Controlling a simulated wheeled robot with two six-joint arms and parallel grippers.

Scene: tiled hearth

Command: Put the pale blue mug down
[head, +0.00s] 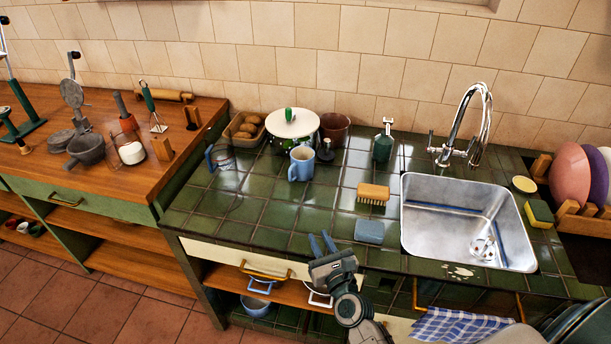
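The pale blue mug (301,164) stands upright on the green tiled counter (250,208), in front of a white round lid or board. No gripper touches it. My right gripper (322,241) is at the counter's front edge, nearer to me than the mug and a little right of it. Its two blue fingers are apart with nothing seen between them. My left gripper is not in view.
The tiles left of and before the mug are mostly clear.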

